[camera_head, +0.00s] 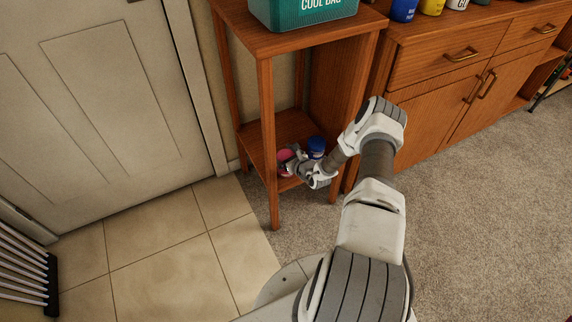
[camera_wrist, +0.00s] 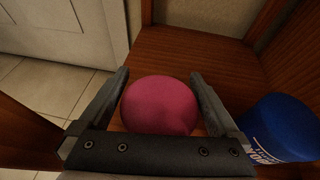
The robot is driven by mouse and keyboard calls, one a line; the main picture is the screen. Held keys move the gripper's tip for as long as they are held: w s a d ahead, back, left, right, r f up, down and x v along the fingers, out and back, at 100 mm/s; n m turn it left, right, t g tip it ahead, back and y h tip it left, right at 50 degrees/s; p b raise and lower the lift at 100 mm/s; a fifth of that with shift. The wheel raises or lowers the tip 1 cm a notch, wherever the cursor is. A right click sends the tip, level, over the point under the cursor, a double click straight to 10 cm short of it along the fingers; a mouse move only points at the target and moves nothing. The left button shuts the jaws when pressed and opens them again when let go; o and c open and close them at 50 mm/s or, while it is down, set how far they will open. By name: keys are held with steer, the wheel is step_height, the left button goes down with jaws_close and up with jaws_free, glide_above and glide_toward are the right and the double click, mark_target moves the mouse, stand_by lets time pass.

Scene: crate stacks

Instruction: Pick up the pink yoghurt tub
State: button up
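The pink yoghurt tub (camera_head: 285,160) stands on the lower shelf of a small wooden side table, partly hidden by my gripper in the head view. In the wrist view the pink tub (camera_wrist: 160,105) sits between the two fingers of my gripper (camera_wrist: 161,85). The fingers are spread, one on each side of the tub. A narrow gap shows at the left finger; the right finger is very close to the tub, and I cannot tell whether it touches. My gripper (camera_head: 291,160) is reaching into the shelf space from the right.
A blue tub (camera_wrist: 277,127) stands just right of my gripper; it also shows in the head view (camera_head: 316,146). The wooden shelf (camera_head: 262,139) has a front leg (camera_head: 268,150) and a top above it bearing a green cool bag (camera_head: 300,10). A wooden cabinet (camera_head: 430,110) stands to the right.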

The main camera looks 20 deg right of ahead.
steer(key=c, duration=1.1)
